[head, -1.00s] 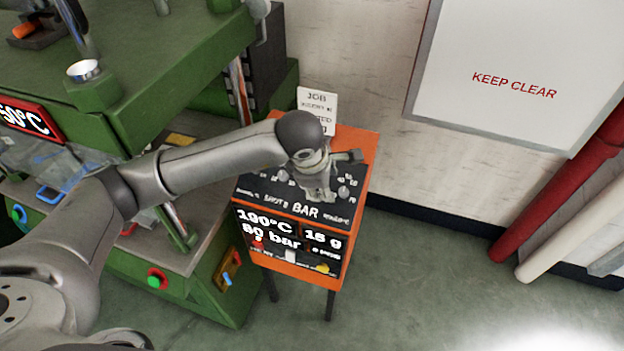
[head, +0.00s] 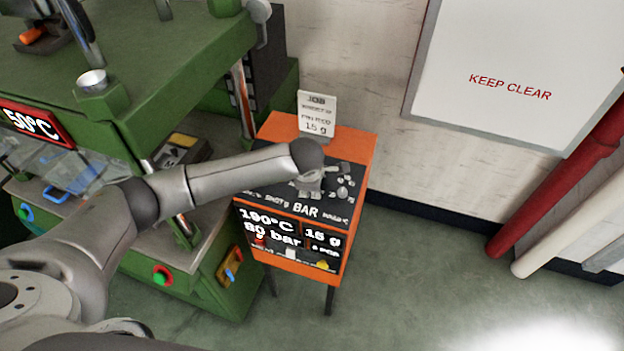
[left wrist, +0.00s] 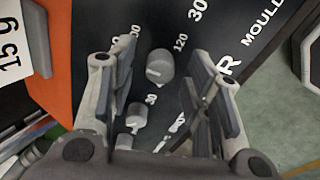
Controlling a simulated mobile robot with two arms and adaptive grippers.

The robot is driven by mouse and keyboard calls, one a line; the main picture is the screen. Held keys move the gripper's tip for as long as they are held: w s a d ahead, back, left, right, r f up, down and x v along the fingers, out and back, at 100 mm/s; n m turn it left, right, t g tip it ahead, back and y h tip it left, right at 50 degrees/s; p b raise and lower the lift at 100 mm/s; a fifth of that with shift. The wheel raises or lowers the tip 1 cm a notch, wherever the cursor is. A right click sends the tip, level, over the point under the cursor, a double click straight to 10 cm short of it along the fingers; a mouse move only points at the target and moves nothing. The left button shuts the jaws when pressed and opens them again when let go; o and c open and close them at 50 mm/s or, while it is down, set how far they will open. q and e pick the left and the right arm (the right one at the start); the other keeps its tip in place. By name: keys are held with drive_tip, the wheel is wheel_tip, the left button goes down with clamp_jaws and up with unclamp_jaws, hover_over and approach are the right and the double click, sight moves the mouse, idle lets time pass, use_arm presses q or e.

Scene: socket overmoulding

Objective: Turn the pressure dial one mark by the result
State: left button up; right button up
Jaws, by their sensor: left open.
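The orange cabinet (head: 352,208) has a black sloped panel with several grey knobs and the label BAR (head: 305,210). Its display (head: 272,228) reads 190°C, 80 bar and 15 g. My left gripper (head: 310,188) is over the panel, pointing down at it. In the left wrist view my left gripper (left wrist: 160,82) is open, its fingers on either side of a round grey dial (left wrist: 159,66) with a pale pointer line, near the mark 120. I cannot tell whether the fingers touch it. A second knob (left wrist: 138,117) sits nearer the camera. My right gripper is not in view.
A white job card (head: 316,114) reading 15 g stands on the cabinet's top. The green press (head: 170,75) stands to the left. A KEEP CLEAR board (head: 510,75) and a red pipe (head: 550,195) are on the right. The floor in front is clear.

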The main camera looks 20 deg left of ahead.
use_arm(q)
drive_tip(key=shift+w+f, duration=0.1)
drive_tip(key=shift+f, duration=0.15)
drive_tip(key=shift+c, duration=0.4)
clamp_jaws()
drive_tip(key=shift+f+n+b, duration=0.15)
drive_tip(key=shift+n+b, duration=0.45)
drive_tip(key=shift+b, duration=0.3)
drive_tip(key=n+b, duration=0.3)
drive_tip(key=shift+b, duration=0.35)
drive_tip(key=n+b, duration=0.2)
drive_tip(key=shift+g+b, duration=0.3)
drive_tip(key=shift+a+n+b, duration=0.1)
drive_tip(key=shift+n+b, duration=0.4)
drive_tip(key=shift+n, duration=0.3)
drive_tip(key=shift+r, duration=0.2)
